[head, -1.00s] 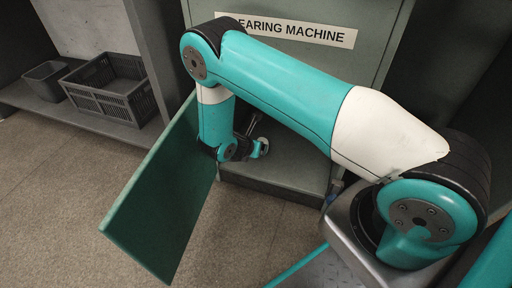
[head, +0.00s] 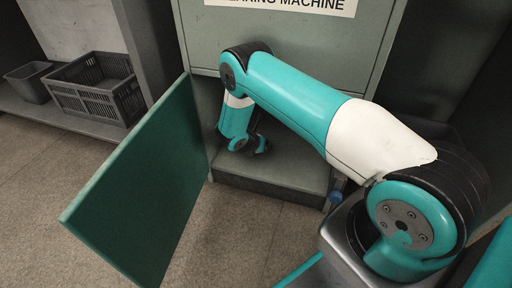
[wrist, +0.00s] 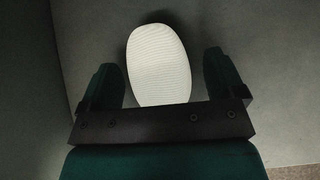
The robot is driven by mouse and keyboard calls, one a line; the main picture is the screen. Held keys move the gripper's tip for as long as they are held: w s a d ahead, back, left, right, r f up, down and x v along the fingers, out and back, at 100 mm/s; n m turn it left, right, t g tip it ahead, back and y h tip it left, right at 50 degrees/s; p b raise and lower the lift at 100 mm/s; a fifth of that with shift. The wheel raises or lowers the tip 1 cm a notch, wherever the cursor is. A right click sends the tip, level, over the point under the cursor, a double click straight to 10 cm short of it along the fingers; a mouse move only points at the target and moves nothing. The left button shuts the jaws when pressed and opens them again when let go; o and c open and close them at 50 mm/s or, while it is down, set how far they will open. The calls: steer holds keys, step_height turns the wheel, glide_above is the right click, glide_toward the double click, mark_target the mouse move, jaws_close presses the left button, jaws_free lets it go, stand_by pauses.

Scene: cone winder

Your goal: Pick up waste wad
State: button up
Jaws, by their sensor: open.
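A pale, ribbed, oval thing (wrist: 158,62), seemingly the waste wad, lies on a grey surface in the wrist view. My gripper (wrist: 164,75) is open, with one dark green finger on each side of the pale thing. Gaps show between it and both fingers. Its near end is hidden behind the dark gripper bar. I cannot tell how far it is below the fingertips. In the head view my arm reaches into the machine's low compartment, and the wad is not visible there.
A green door (head: 146,190) stands open left of my arm. The machine's grey compartment floor (head: 285,170) lies under and right of the wrist. A dark crate (head: 97,88) and a small grey bin (head: 28,82) sit on a low shelf at left. The floor in front is clear.

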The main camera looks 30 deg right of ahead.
steer(key=c, duration=1)
steer(key=shift+s+a, duration=0.1)
